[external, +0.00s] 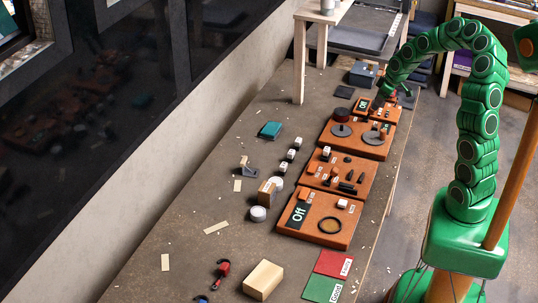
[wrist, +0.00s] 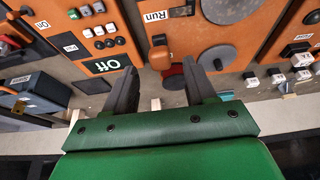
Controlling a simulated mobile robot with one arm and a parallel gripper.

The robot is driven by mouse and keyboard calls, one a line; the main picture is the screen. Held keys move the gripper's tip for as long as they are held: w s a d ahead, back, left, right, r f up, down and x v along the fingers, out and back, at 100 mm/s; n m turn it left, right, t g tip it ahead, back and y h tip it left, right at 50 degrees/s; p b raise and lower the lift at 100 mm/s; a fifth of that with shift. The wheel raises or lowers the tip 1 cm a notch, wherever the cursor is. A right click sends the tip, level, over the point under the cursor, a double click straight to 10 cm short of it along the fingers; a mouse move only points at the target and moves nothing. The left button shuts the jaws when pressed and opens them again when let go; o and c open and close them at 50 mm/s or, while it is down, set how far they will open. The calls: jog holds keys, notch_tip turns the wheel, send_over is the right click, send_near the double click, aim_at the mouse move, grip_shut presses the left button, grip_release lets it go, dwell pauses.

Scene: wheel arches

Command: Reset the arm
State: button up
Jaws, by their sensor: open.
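My green arm (external: 478,120) arches from its green base over the far end of the bench. My gripper (wrist: 163,75) is open, with its two dark fingers apart and nothing held between them. It hangs close to the orange boards at the far end. In the wrist view, an orange board with a "Run" label (wrist: 155,16) and a grey disc lies ahead. A black "Off" sign (wrist: 108,65) is on the board to the left. A dark red round part shows partly behind the fingers. In the external view the fingers are small and partly hidden by the arm.
Several orange boards line the bench's right side, the nearest with an "Off" sign (external: 299,214). A wooden stand leg (external: 299,62) rises at the back. The bench's left-middle is mostly clear.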

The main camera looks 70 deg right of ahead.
jog(key=shift+r, duration=0.1)
dwell(0.5)
jog(key=s+a+r+g, duration=0.1)
jog(key=a+r, duration=0.2)
jog(key=a, duration=0.5)
jog(key=s+a+r+n+g+y, duration=0.1)
jog(key=a+r, duration=0.2)
jog(key=a, duration=0.5)
jog(key=s+a+r+g, duration=0.1)
jog(key=a+r, duration=0.2)
jog(key=a, duration=0.6)
jog(key=s+a+r+g, duration=0.1)
jog(key=s+a+r, duration=0.1)
jog(key=s+a, duration=0.5)
jog(key=s+a+r+m+g+h, duration=0.1)
jog(key=s+a+r+g, duration=0.1)
jog(key=s+a, duration=0.6)
jog(key=s, duration=0.7)
